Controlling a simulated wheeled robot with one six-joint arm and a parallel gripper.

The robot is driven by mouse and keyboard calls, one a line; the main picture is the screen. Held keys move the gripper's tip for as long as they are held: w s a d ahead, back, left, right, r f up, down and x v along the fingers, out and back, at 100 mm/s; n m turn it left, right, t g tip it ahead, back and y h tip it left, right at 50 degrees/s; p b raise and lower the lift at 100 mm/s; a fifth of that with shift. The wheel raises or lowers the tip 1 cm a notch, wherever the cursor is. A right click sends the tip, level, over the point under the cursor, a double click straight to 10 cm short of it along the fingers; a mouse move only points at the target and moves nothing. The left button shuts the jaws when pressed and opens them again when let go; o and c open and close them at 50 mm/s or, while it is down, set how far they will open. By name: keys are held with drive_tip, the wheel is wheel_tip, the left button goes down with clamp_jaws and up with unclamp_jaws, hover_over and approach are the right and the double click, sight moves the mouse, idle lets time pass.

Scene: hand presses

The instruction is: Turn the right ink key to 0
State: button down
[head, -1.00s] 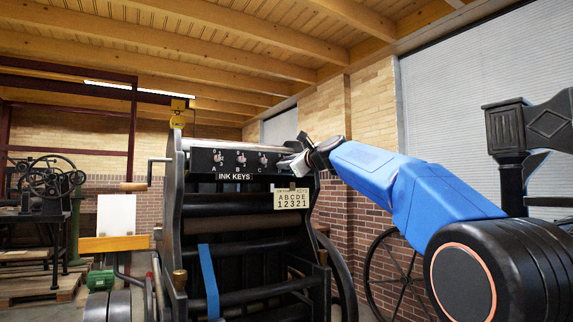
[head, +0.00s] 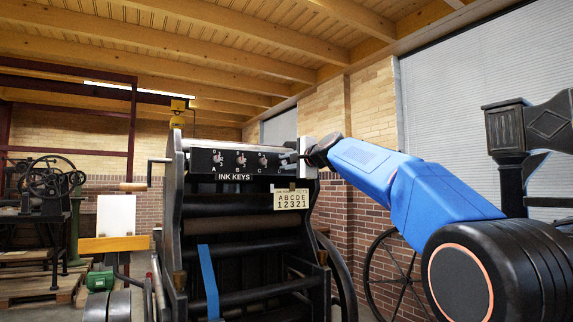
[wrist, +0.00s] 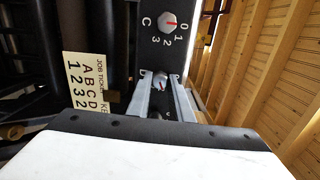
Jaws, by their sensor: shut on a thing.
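The black INK KEYS panel (head: 205,170) runs across the top of the press. Ink keys A (head: 218,157), B (head: 241,158) and C (head: 262,159) show as pale knobs with numbers around them. My gripper (head: 287,162) reaches in from the right, over the panel's right part, hiding what lies there. In the wrist view, key C (wrist: 169,23) is above my gripper, with a red pointer mark. The ink key beyond C (wrist: 160,83) sits between my gripper's pale fingers (wrist: 161,80), which are shut on it. Its letter and numbers are mostly hidden.
A crank handle (head: 134,187) juts out left. A spoked wheel (head: 397,280) stands at right.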

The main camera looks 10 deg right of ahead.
drive_tip(key=n, duration=0.6)
drive_tip(key=shift+f, duration=0.1)
drive_tip(key=n, duration=0.6)
drive_tip(key=shift+a+h, duration=0.1)
drive_tip(key=shift+h, duration=0.2)
drive_tip(key=shift+n, duration=0.4)
drive_tip(key=c, duration=1.6)
unclamp_jaws()
drive_tip(key=shift+s, duration=0.1)
drive_tip(key=shift+s, duration=0.25)
drive_tip(key=v, duration=1.6)
drive_tip(key=shift+s, duration=0.4)
